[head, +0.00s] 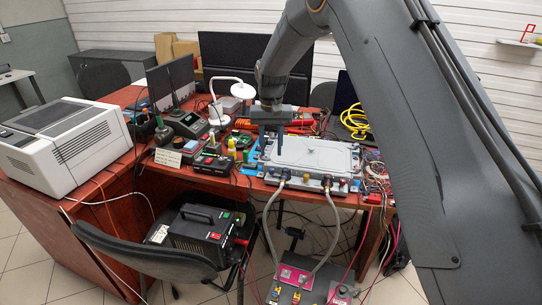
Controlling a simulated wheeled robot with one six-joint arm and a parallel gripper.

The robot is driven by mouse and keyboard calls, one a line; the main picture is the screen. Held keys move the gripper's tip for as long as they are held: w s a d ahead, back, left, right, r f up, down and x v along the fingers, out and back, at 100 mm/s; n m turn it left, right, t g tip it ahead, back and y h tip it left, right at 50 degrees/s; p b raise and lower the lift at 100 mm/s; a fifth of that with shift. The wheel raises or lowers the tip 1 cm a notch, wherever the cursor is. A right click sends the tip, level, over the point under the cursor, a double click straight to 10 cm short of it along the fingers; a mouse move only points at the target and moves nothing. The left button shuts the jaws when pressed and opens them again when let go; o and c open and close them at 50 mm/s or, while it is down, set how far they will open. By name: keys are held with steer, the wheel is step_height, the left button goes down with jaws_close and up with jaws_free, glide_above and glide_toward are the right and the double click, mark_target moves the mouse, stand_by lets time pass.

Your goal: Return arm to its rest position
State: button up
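My arm comes down from the upper right, and my gripper (271,146) points down above the left end of a pale grey flat housing (318,155) on the red desk. The gripper is small and dark here; I cannot tell how far its fingers are apart, or whether they touch anything. No hose shows in it. Two grey coolant hoses (267,222) (336,225) run from dark fittings (284,175) (326,182) at the housing's front edge down to a unit with pink plates (293,276) on the floor.
The desk (115,185) is crowded: a white printer-like machine (65,140), monitors (172,82), a white lamp (243,90), instruments and a yellow cable coil (355,120). Thin cables hang at right.

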steer(key=s+d+r, duration=0.2)
steer(key=s+d, duration=0.4)
steer(key=s, duration=0.2)
steer(key=s+d+r, duration=0.3)
steer(key=s+d, duration=0.4)
steer(key=s, duration=0.1)
steer(key=s+d, duration=0.3)
steer(key=s, duration=0.6)
steer(key=s+d+f, duration=0.1)
steer(key=s+d, duration=0.2)
steer(key=s, duration=0.6)
steer(key=shift+s+d+t, duration=0.2)
steer(key=shift+t, duration=0.2)
